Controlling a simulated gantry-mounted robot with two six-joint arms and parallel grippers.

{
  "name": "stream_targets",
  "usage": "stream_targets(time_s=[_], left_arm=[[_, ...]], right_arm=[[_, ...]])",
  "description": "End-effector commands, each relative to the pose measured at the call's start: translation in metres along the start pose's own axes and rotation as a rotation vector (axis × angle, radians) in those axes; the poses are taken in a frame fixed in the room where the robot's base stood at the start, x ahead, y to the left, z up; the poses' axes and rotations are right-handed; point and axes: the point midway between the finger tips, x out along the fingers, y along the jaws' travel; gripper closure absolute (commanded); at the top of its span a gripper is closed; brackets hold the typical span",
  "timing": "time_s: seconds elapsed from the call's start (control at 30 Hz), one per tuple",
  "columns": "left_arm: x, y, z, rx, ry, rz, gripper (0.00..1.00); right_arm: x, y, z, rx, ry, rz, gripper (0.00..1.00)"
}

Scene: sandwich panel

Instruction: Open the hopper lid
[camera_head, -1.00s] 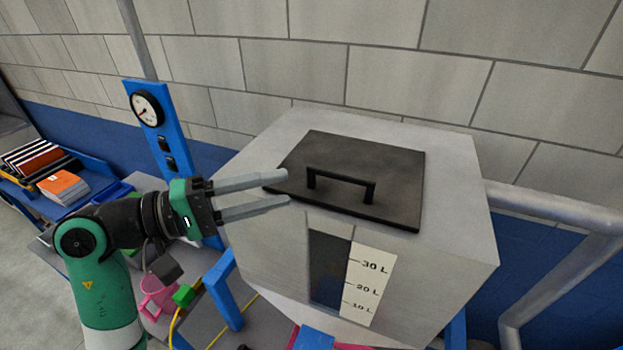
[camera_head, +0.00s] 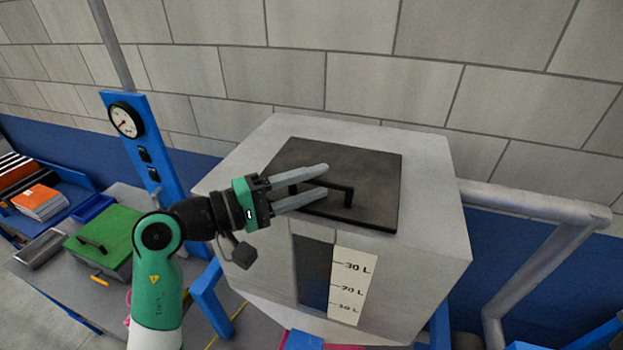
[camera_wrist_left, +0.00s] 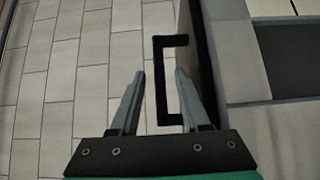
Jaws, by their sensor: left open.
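The hopper (camera_head: 400,262) is a pale grey box with a dark, flat lid (camera_head: 375,185) lying closed on its top. A black bar handle (camera_head: 348,195) stands on the lid, partly hidden by my fingers in the head view. My left gripper (camera_head: 327,180) is open at the handle, its fingers reaching over the lid from the left. My right gripper is not in view.
A blue post with a gauge (camera_head: 125,119) stands left of the hopper. A green box (camera_head: 105,235) and an orange-topped stack of books (camera_head: 40,200) are at the left. A grey pipe rail (camera_head: 530,205) runs at the right. A tiled wall is behind.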

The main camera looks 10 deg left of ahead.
Motion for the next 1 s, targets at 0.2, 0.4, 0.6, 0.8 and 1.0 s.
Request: stream_targets(time_s=[0.2, 0.4, 0.6, 0.8, 1.0], left_arm=[[0.0007, -0.0001, -0.0002, 0.000, 0.001, 0.000, 0.54], [0.0005, 0.0000, -0.0001, 0.000, 0.000, 0.001, 0.88], [0.0004, 0.0000, -0.0001, 0.000, 0.000, 0.001, 1.00], [0.0004, 0.0000, -0.0001, 0.000, 0.000, 0.001, 1.00], [0.0004, 0.0001, -0.0001, 0.000, 0.000, 0.001, 1.00]], right_arm=[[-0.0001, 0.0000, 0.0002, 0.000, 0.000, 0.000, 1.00], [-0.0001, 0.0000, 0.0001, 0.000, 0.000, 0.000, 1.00], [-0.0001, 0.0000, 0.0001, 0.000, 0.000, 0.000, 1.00], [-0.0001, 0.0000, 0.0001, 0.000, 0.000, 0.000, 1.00], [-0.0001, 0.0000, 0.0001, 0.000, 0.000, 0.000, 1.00]])
